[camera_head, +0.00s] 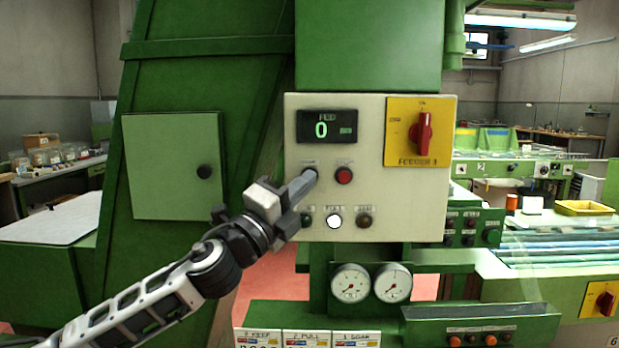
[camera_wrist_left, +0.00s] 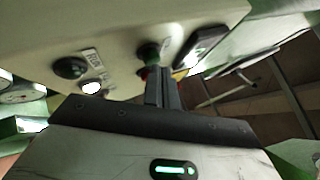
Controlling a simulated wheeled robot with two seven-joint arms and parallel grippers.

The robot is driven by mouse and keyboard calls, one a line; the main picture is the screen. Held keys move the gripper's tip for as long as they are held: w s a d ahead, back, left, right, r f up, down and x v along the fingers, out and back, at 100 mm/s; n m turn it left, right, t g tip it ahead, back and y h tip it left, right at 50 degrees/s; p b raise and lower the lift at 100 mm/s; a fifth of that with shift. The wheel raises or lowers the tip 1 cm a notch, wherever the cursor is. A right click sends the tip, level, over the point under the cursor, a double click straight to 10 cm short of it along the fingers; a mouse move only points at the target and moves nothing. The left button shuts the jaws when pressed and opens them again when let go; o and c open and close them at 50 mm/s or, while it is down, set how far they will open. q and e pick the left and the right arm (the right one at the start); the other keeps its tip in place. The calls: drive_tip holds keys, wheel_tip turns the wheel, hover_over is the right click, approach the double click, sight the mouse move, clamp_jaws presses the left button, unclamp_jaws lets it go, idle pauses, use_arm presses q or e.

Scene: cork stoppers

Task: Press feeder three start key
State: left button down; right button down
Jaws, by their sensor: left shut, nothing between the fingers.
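The feeder 3 control box (camera_head: 430,205) is a cream panel on the green machine. My left gripper (camera_head: 312,174) is shut and empty, its fingertips at the panel's upper key row. They cover most of the key left of the red key (camera_head: 344,175). In the left wrist view, the shut fingers (camera_wrist_left: 163,75) point at a green key (camera_wrist_left: 149,52); I cannot tell whether they touch it. The red key (camera_wrist_left: 143,72) shows partly behind the fingers. The display (camera_head: 321,126) reads 0. My right gripper is not in view.
A red rotary switch (camera_head: 421,134) sits on a yellow plate marked FEEDER 3. Below the keys are a lit white lamp (camera_head: 334,221) and a dark lamp (camera_head: 364,220). Two gauges (camera_head: 350,283) hang under the box. A green cabinet door (camera_head: 172,165) stands left of my gripper.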

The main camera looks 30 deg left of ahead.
use_arm(q)
drive_tip(key=shift+w+a, duration=0.15)
drive_tip(key=shift+w, duration=0.05)
idle(0.3)
drive_tip(key=shift+s, duration=0.15)
drive_tip(key=shift+s+d, duration=0.45)
drive_tip(key=shift+s, duration=0.15)
drive_tip(key=shift+s+d, duration=0.45)
drive_tip(key=shift+s, duration=0.25)
drive_tip(key=shift+s+d, duration=0.45)
drive_tip(key=shift+s, duration=0.25)
drive_tip(key=shift+s+d, duration=0.45)
drive_tip(key=shift+s, duration=0.25)
